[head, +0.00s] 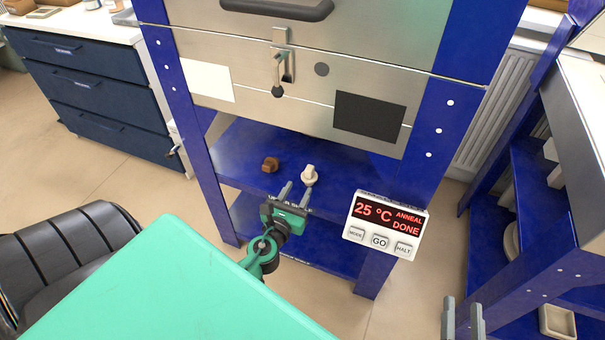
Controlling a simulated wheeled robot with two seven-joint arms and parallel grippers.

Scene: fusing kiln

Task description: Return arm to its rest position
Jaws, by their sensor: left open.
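My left gripper (297,191) is in front of the kiln's blue lower shelf, with its arm coming up from beside the green surface. Its two fingers are apart with nothing seen between them. The fingertips point toward a cream knob-like piece (310,174); a brown one (270,164) is further left. I cannot tell whether the fingertips touch the cream piece. My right gripper (462,318) shows only as two grey fingers at the bottom edge, apart and empty; the rest of it is out of view.
The steel kiln (270,75) with its latch stands in a blue frame. A controller (384,227) reads 25 °C, ANNEAL DONE. A blue rack (545,215) stands right; floor shows between.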

